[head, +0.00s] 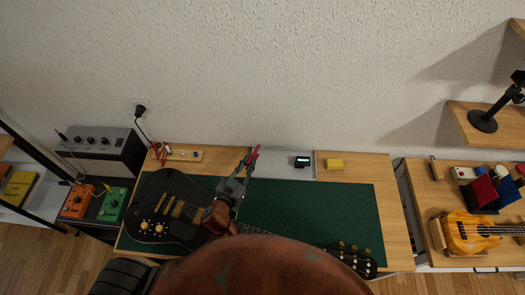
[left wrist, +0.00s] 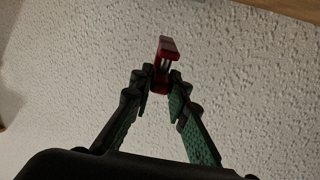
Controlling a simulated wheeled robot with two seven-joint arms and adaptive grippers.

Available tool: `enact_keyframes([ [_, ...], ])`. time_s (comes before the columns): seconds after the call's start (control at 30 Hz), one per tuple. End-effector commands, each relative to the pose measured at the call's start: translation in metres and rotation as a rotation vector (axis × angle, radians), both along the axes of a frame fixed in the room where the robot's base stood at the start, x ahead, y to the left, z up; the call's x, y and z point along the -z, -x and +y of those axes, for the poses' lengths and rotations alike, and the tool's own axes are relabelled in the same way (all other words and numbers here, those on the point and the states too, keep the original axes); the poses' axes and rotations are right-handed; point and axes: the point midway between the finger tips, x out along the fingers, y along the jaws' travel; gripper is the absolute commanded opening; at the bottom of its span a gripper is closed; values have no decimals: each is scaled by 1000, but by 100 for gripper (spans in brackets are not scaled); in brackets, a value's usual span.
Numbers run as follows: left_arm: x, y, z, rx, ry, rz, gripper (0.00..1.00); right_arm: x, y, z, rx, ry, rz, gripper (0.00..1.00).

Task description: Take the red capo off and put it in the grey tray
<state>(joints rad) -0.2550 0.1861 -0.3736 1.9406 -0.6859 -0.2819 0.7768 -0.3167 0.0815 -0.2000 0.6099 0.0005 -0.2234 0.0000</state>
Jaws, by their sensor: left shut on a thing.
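The red capo (head: 253,158) is held between the fingertips of my left gripper (head: 243,172), above the back part of the green mat, just left of the grey tray. In the left wrist view the red capo (left wrist: 164,64) sits between the two fingertips of the gripper (left wrist: 160,84), with only the wall behind it. The grey tray (head: 278,170) lies at the back of the table and holds a small black device with a lit screen (head: 302,161). The black guitar (head: 172,207) lies on the mat; my arm hides part of its neck. My right gripper is not in view.
The green mat (head: 335,212) covers most of the table. A yellow block (head: 334,164) sits right of the tray. A wooden board with small parts (head: 183,154) is at the back left. An amplifier (head: 98,150) stands left, a ukulele (head: 468,232) right.

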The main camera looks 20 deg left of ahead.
Motion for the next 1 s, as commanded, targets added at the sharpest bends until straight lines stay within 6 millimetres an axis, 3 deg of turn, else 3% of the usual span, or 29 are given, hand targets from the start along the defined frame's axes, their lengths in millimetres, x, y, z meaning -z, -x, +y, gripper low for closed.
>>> enact_keyframes([
  [0.03,-5,-13,-5,22,-1,10,0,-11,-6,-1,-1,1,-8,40],
  [0.2,4,-45,-22,97,-12,51,0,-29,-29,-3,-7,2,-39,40],
  [0.4,11,-66,-37,158,-21,76,0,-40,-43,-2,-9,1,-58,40],
  [0.67,19,-72,-42,177,-23,84,0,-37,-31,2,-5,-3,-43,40],
  [1.0,43,-71,-42,176,-22,85,0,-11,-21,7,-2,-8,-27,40],
])
